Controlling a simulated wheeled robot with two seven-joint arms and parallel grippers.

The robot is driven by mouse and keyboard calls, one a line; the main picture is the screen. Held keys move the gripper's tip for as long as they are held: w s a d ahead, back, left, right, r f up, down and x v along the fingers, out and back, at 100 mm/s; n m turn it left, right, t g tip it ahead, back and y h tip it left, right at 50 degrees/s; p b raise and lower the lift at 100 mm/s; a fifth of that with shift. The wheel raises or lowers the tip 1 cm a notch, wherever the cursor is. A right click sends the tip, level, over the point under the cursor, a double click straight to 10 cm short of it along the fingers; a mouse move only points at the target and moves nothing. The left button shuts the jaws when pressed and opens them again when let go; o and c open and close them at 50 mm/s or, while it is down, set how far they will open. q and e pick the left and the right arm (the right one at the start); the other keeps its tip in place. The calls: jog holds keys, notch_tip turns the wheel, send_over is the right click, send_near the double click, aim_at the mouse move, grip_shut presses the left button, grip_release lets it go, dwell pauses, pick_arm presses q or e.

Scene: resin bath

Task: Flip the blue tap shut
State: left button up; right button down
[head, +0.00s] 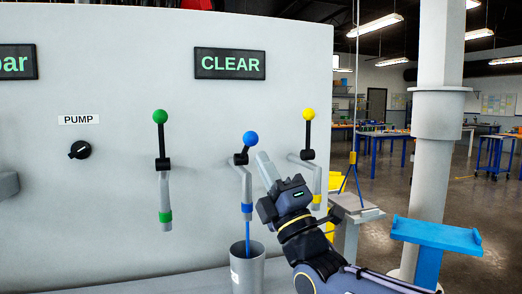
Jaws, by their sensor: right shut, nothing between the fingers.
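The blue tap has a blue ball knob (250,139) on a short-looking black lever, above a grey spout with a blue band. Its lever appears foreshortened, tipped out toward me, unlike the upright levers beside it. A thin blue stream (247,229) runs from the spout into a grey cylindrical container (248,272) below. My right gripper (264,160) is shut and empty. Its fingertips are just right of and a little below the blue knob; I cannot tell whether they touch the tap. My left gripper is out of view.
A green-knobbed tap (160,117) stands to the left and a yellow-knobbed tap (308,114) to the right, partly behind my right gripper. A PUMP dial (79,149) is further left. The panel sign (230,64) reads CLEAR. A blue stand (435,235) is at right.

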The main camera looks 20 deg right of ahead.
jog(key=shift+x, duration=1.1)
jog(key=shift+r+p, duration=0.4)
jog(key=shift+p, duration=0.4)
jog(key=w+r+m+g+h+p, duration=0.1)
jog(key=r+g+p, duration=0.1)
jog(key=p, duration=0.4)
jog(key=w+r+g+h+p, duration=0.1)
jog(key=r+g+p, duration=0.1)
jog(key=p, duration=0.5)
jog(key=w+r+m+g+h+p, duration=0.1)
jog(key=w+r+g+p, duration=0.1)
jog(key=p, duration=0.4)
jog(key=shift+w+r+m, duration=0.15)
jog(key=shift+r+m, duration=0.15)
jog(key=shift+r, duration=0.05)
jog(key=w+p, duration=0.1)
jog(key=w+r+p, duration=0.1)
jog(key=shift+w+r, duration=0.1)
jog(key=shift+w, duration=0.3)
jog(key=shift+r, duration=0.15)
